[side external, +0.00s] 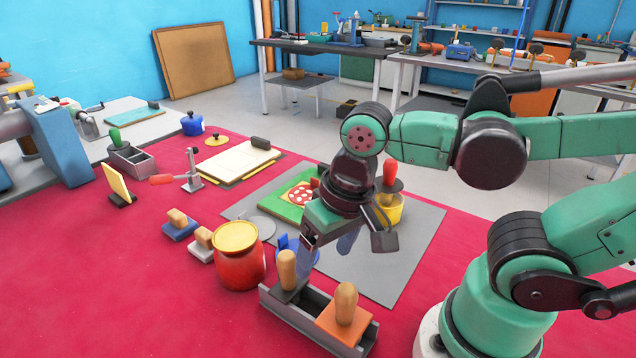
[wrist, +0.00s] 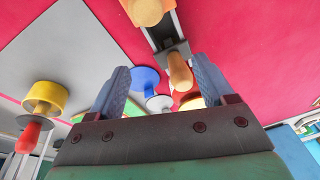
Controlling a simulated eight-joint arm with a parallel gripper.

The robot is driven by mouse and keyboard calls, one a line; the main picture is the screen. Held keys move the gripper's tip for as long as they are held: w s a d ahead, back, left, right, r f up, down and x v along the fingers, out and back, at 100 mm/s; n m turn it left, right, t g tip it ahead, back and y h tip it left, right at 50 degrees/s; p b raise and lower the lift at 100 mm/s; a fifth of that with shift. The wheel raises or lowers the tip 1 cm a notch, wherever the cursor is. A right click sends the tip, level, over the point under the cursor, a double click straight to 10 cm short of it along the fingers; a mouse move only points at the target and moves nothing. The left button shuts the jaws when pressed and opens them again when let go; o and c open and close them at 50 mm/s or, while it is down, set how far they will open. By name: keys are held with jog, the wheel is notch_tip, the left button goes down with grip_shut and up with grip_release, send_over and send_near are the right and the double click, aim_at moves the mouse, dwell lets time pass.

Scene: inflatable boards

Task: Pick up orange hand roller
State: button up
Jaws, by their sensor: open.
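The orange hand roller (side external: 342,322) has an orange base and an upright wooden handle. It stands in the right end of a long grey tray (side external: 298,317) in the side view. Part of it shows at the top edge of the wrist view (wrist: 146,10). A similar wooden-handled piece with a dark base (side external: 288,272) stands at the tray's other end; its handle also shows between my fingers in the wrist view (wrist: 180,72). My gripper (side external: 328,242) is open and empty, pointing down behind the tray, apart from the roller. It also shows in the wrist view (wrist: 160,82).
A red jar with a yellow lid (side external: 238,262) stands left of the tray. A yellow cup (side external: 389,212) with a red-handled tool (side external: 390,176) is behind my gripper on a grey mat (side external: 408,250). Small wooden-handled blocks (side external: 180,226) lie farther left. The red surface front-left is clear.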

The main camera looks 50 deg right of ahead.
aim_at(347, 288)
jog(key=s+g, duration=0.1)
jog(key=s+a+m+g, duration=0.1)
jog(key=s, duration=0.1)
jog(key=shift+s+a+f+h, duration=0.1)
jog(key=shift+s+h, duration=0.15)
jog(key=shift+h, duration=0.05)
jog(key=shift+s+f+m, duration=0.15)
jog(key=shift+m, duration=0.25)
jog(key=shift+f, duration=2.6)
grip_shut()
